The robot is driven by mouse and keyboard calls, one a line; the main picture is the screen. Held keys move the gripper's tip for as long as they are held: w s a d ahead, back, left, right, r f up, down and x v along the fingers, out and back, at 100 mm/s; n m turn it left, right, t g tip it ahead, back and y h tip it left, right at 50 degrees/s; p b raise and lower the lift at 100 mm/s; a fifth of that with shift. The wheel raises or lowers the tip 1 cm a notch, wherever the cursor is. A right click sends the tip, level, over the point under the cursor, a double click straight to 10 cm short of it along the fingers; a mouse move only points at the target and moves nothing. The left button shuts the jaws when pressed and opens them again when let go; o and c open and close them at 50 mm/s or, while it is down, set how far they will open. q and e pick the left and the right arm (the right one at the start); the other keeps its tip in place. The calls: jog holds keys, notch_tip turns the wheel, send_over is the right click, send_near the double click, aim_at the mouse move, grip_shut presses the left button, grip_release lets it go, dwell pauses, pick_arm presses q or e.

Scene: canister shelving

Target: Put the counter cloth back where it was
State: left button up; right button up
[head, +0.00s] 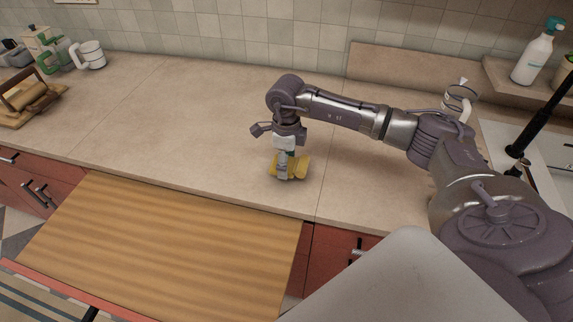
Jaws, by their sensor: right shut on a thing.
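The yellow counter cloth (301,169) is in the head view, near the middle of the beige counter (190,120) and close to its front edge. My right gripper (284,170) points down and is shut on the cloth, with yellow showing on both sides of the fingers. I cannot tell whether the cloth touches the counter. My left gripper is not in view.
A light wooden surface (160,245) lies in front of the counter. A white mug (92,55), a green rack (52,62) and a wooden board (18,117) stand at the far left. The counter left of my gripper is clear.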

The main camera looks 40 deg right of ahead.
notch_tip(320, 180, down, 2)
jog(key=shift+f+p, duration=0.1)
jog(key=shift+p, duration=0.3)
jog(key=shift+f, duration=0.25)
jog(key=shift+f+b, duration=0.25)
jog(key=shift+b, duration=0.05)
jog(key=o, duration=1.1)
jog(key=shift+r, duration=0.1)
